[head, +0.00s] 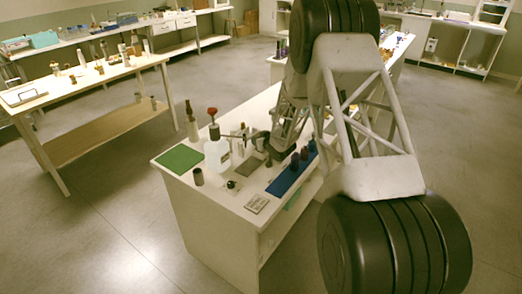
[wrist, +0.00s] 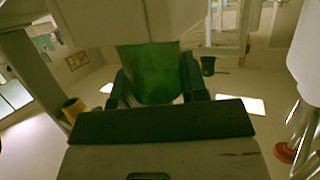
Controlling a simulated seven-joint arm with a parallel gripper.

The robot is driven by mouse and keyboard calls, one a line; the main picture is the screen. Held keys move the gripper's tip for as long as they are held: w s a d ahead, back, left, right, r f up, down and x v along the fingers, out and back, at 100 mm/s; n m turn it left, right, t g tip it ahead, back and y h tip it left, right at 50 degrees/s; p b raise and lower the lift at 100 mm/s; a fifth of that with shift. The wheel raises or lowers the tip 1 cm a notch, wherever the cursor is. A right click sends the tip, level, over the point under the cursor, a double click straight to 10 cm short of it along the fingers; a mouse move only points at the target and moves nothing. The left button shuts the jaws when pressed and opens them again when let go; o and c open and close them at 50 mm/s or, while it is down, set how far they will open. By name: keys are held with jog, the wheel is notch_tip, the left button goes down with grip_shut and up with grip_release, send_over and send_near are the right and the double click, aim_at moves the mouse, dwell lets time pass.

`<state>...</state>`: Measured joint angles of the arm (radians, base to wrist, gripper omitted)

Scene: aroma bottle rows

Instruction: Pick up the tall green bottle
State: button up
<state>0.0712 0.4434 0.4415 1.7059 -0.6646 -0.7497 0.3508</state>
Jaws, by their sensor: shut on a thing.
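A green bottle (wrist: 153,72) is between the two dark fingers of my gripper (wrist: 155,88) in the wrist view. The fingers touch it on both sides, so my gripper is shut on it. Its upper part is hidden behind a pale part at the top of that view. In the head view, my arm reaches over the white bench (head: 224,212), and my gripper (head: 256,140) is small among the things there. I cannot make out the held bottle clearly in that view.
A green mat (head: 180,158), a grey cylinder (head: 198,177) and a blue mat (head: 288,178) with several dark bottles are on the bench. Another table (head: 90,82) stands at the left.

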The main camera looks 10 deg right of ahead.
jog(key=shift+c, duration=0.5)
jog(key=shift+r, duration=0.2)
jog(key=shift+r, duration=0.6)
notch_tip(320, 180, up, 2)
jog(key=s+r, duration=0.1)
jog(key=s, duration=1.5)
jog(key=shift+r, duration=0.2)
